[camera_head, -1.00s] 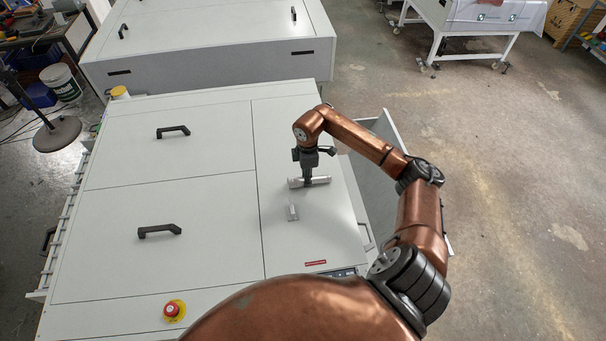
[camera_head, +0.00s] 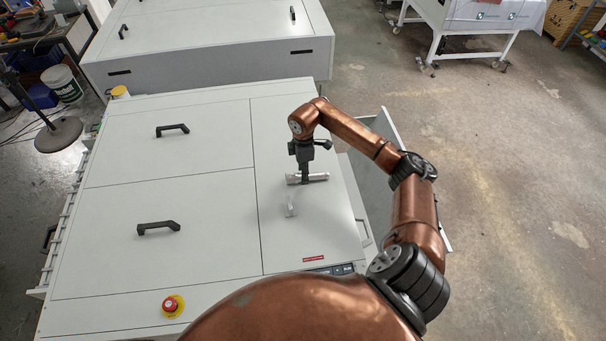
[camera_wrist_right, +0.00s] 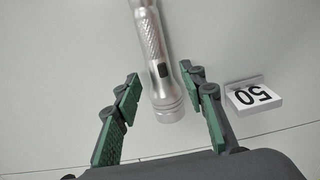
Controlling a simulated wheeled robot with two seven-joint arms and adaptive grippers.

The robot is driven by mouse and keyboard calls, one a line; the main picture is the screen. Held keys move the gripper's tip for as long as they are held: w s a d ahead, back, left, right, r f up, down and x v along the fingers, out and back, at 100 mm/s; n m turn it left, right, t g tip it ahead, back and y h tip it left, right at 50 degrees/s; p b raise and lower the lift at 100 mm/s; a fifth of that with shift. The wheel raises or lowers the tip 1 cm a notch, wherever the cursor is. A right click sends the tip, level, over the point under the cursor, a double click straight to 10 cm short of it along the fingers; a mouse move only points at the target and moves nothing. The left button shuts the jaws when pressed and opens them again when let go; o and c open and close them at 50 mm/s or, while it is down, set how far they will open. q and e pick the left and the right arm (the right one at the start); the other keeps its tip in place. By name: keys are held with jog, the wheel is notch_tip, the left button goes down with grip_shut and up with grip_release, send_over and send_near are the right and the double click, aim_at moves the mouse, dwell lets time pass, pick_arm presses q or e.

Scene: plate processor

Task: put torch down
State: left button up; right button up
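The silver torch (camera_head: 321,177) is on the white cabinet top, lying crosswise below my right gripper (camera_head: 304,181) in the head view. In the right wrist view the torch (camera_wrist_right: 152,60) runs from the top edge down between the fingers of my right gripper (camera_wrist_right: 163,100). Both green-padded fingers stand apart from the torch, with a gap on each side, so the gripper is open around its end. Whether the torch rests fully on the top is hard to tell. My left gripper is not in view.
The cabinet (camera_head: 210,225) has black handles (camera_head: 158,228) and a red button (camera_head: 172,305). Another white cabinet (camera_head: 220,65) stands behind. The cabinet top left of the torch is largely clear.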

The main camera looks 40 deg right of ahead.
jog(key=r+b, duration=0.1)
jog(key=r, duration=0.1)
jog(key=r+b, duration=0.1)
jog(key=r, duration=0.2)
jog(key=shift+s+r, duration=0.2)
jog(key=shift+r, duration=0.05)
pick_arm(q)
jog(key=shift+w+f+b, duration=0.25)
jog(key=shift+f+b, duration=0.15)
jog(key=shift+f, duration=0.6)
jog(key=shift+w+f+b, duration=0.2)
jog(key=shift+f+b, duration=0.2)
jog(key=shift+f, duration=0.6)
pick_arm(e)
jog(key=shift+r, duration=2.85)
